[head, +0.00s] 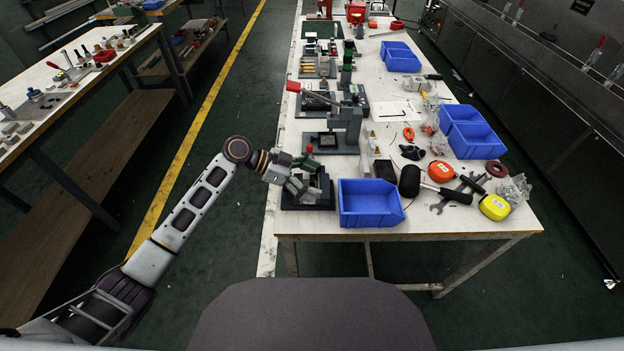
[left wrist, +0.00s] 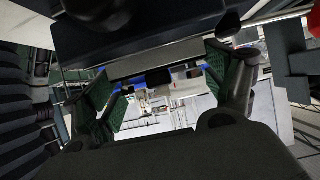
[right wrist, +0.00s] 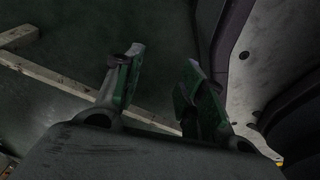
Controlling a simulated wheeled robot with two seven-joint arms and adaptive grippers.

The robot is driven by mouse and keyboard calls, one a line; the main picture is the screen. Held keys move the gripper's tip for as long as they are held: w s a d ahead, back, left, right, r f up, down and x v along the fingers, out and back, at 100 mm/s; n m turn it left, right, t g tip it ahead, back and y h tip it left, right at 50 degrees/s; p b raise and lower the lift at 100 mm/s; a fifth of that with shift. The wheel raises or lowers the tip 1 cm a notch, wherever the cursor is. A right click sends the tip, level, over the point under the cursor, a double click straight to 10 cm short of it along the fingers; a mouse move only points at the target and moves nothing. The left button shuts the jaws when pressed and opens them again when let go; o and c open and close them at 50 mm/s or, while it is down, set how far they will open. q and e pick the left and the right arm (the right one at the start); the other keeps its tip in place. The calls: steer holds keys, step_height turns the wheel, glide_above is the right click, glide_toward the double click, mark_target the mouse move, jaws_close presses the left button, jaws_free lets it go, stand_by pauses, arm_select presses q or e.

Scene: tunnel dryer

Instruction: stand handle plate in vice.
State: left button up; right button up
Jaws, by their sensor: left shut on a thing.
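My left gripper (head: 300,184) is over the near left corner of the long white table, at a dark, low fixture (head: 309,201) that looks like the vice. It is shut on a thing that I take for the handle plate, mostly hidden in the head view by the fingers. In the left wrist view the green-padded fingers (left wrist: 164,78) stand apart with a narrow dark piece between the tips, and a large dark block fills the top. I cannot tell whether the plate touches the vice. My right gripper (right wrist: 161,60) is open and empty above dark floor.
A blue bin (head: 368,222) stands just right of the vice on the white table (head: 420,222). A press (head: 345,120) and other fixtures stand behind. A black mallet (head: 410,181), tape measures (head: 494,207) and more blue bins (head: 475,140) crowd the right side.

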arm_select(q)
steer(key=o, duration=1.1)
steer(key=shift+c, duration=0.2)
steer(key=shift+r, duration=0.1)
steer(key=v, duration=1.2)
